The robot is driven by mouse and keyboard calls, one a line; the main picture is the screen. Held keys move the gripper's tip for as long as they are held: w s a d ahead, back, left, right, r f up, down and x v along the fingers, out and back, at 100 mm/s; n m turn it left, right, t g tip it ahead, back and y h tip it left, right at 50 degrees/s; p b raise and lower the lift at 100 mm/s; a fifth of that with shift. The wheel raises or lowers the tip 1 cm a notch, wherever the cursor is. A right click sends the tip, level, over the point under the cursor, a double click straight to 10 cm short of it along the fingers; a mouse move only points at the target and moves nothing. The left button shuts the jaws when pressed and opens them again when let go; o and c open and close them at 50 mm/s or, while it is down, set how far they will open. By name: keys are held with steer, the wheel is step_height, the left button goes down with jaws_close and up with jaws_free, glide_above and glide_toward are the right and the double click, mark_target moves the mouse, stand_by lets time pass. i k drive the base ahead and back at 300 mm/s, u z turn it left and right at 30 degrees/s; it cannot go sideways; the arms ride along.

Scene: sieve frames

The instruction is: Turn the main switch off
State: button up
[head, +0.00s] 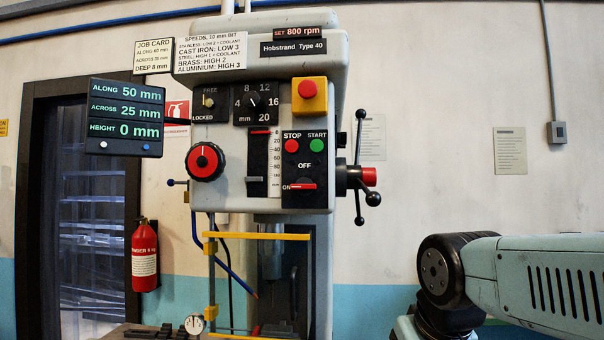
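The drill press head carries a black control panel (290,203) with a red STOP button (292,146) and a green START button (316,145). Below them is the main switch (303,186), a red handle lying level, with the word ON at its left end. The word OFF stands above it. The handle lies at the ON mark. My gripper is out of view; only links of my arm show at the lower right, apart from the machine.
A yellow box with a red mushroom button (307,90) sits above the panel. A spoked feed handle (363,175) sticks out right of the panel. A red knob (206,161) and a display (125,118) are to the left. A yellow bar (257,236) crosses below. Open space lies between the feed handle and my arm.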

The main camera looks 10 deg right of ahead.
mark_target(304, 186)
steer(key=u, duration=1.55)
steer(key=i, duration=0.1)
steer(key=z, duration=3.4)
steer(key=i, duration=0.25)
steer(key=z, duration=1.45)
steer(key=i, duration=0.15)
steer(key=u, duration=3.45)
